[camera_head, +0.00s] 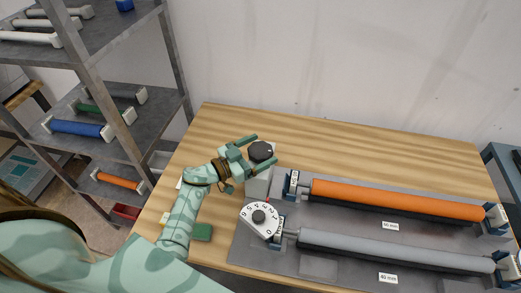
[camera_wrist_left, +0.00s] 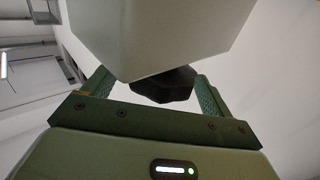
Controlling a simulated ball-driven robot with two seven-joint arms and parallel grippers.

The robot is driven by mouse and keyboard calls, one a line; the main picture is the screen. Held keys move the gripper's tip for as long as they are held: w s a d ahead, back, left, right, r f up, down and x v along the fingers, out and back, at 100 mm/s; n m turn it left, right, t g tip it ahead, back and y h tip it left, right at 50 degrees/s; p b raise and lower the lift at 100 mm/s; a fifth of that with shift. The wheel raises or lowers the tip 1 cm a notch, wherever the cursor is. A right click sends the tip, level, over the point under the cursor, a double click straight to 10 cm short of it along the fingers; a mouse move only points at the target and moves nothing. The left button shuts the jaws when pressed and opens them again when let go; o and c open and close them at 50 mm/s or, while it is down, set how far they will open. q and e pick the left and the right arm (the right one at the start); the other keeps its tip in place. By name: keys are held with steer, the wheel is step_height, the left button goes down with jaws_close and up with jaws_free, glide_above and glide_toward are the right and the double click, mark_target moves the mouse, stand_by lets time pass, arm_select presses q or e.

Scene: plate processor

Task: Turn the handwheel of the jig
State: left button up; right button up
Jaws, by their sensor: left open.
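The handwheel is a dark knob (camera_head: 261,151) on a grey block (camera_head: 259,184) at the left end of the jig (camera_head: 312,268). My left gripper (camera_head: 265,148) is open, with one finger on each side of the knob. In the left wrist view the dark knob (camera_wrist_left: 165,86) sits between the two green fingers, with gaps beside it. The grey block (camera_wrist_left: 155,35) hides part of the knob there. A white numbered dial (camera_head: 262,220) with a dark centre lies nearer the front. My right gripper is not in view.
An orange roller (camera_head: 395,199) and a grey roller (camera_head: 395,252) lie on the jig to the right. A grey shelf rack (camera_head: 95,65) with several rollers stands at the left. The wooden table (camera_head: 340,140) is clear behind the jig.

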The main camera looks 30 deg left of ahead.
arm_select(q)
steer(key=shift+w+d, duration=0.2)
steer(key=shift+w, duration=0.15)
steer(key=c, duration=1)
steer(key=shift+m+g+h, duration=0.3)
steer(key=shift+h, duration=0.1)
